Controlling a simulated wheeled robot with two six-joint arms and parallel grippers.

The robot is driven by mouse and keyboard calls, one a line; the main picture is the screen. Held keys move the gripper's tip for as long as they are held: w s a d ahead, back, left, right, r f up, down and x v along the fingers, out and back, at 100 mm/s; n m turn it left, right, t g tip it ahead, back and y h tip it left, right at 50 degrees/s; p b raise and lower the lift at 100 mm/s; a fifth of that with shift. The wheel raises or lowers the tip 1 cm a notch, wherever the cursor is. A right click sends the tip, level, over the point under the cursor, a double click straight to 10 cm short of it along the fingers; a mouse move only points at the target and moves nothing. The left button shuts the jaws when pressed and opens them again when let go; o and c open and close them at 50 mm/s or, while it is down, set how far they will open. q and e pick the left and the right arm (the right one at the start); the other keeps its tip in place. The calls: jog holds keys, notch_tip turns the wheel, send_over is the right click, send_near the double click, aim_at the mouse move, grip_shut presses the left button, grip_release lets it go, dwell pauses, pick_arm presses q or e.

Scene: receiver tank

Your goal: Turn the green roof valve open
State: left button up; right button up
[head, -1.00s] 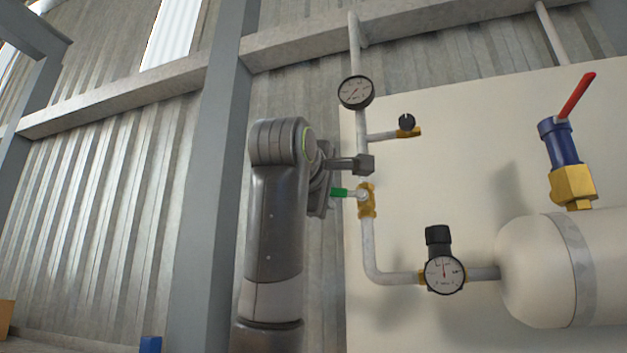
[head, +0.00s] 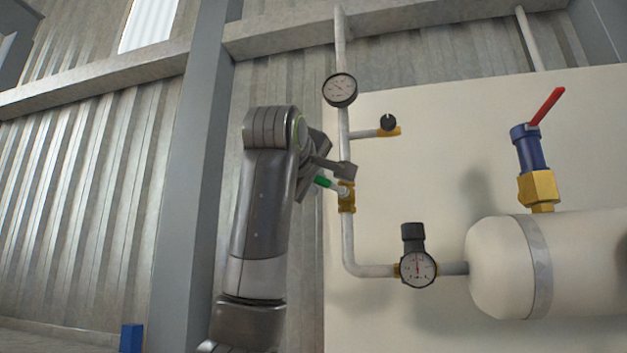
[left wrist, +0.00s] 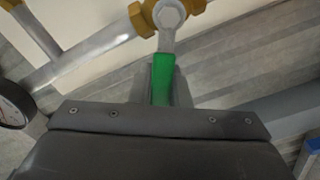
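The green roof valve is a brass body (head: 347,198) on a vertical grey pipe, with a green-sleeved lever (head: 322,182). The lever points left and slightly up from its pivot. My left gripper (head: 342,170) is at the lever, reaching toward the pipe. In the left wrist view the green lever (left wrist: 162,78) lies straight ahead of the gripper, with narrow grey finger parts close on both sides. The gripper appears shut on the lever, though the contact is partly hidden. The brass body also shows at the top there (left wrist: 146,18). My right gripper is not in view.
A round gauge (head: 340,90) and a small black-knobbed brass fitting (head: 388,125) sit above the valve. A regulator with a gauge (head: 417,268) is below right. A red-handled blue valve (head: 530,150) stands on the cream tank (head: 500,270). A grey column (head: 190,200) rises left of my arm.

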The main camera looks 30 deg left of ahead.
pick_arm(q)
jog(key=o, duration=0.4)
jog(key=shift+w, duration=0.1)
jog(key=b+v, duration=0.8)
jog(key=v, duration=0.9)
jog(key=shift+s, duration=0.25)
jog(key=shift+f, duration=0.1)
